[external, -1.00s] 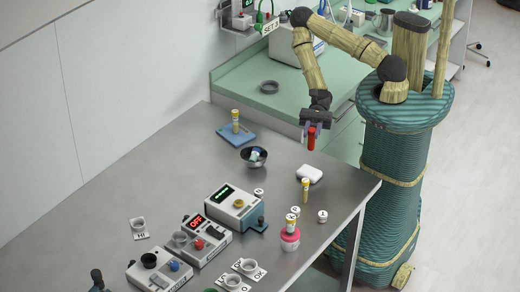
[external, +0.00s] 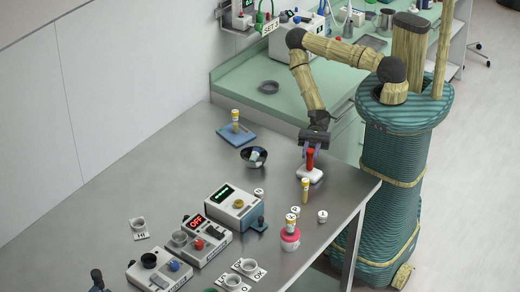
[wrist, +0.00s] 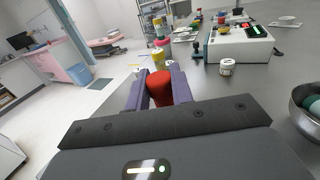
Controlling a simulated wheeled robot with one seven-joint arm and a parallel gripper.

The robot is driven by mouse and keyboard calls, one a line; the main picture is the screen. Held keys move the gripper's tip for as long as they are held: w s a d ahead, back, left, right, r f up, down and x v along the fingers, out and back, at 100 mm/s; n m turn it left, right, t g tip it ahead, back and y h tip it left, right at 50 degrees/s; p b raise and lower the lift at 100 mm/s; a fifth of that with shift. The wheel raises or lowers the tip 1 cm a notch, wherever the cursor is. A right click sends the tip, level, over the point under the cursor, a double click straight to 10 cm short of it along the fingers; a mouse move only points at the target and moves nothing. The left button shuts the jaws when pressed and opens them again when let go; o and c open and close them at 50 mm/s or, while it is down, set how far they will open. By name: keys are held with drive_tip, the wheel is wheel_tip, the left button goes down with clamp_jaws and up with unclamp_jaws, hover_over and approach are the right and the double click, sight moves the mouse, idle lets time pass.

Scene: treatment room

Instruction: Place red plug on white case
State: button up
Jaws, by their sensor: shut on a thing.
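The red plug (external: 310,158) is upright between the fingers of my gripper (external: 309,150), which is shut on it. In the external view its lower end is at the white case (external: 312,174), a small flat block near the table's right edge. I cannot tell whether plug and case touch. In the wrist view the red plug (wrist: 159,88) shows between the two purple fingers of my gripper (wrist: 159,90). The white case is hidden there behind the gripper.
A yellow-capped vial (external: 305,190) stands just in front of the case. A metal bowl (external: 254,157) is to the left. Devices with displays (external: 237,207) and a pink jar (external: 290,239) stand nearer the front.

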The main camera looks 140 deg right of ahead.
drive_tip(key=shift+f, duration=0.25)
drive_tip(key=shift+f, duration=0.2)
drive_tip(key=o, duration=0.9)
drive_tip(key=shift+r, duration=0.1)
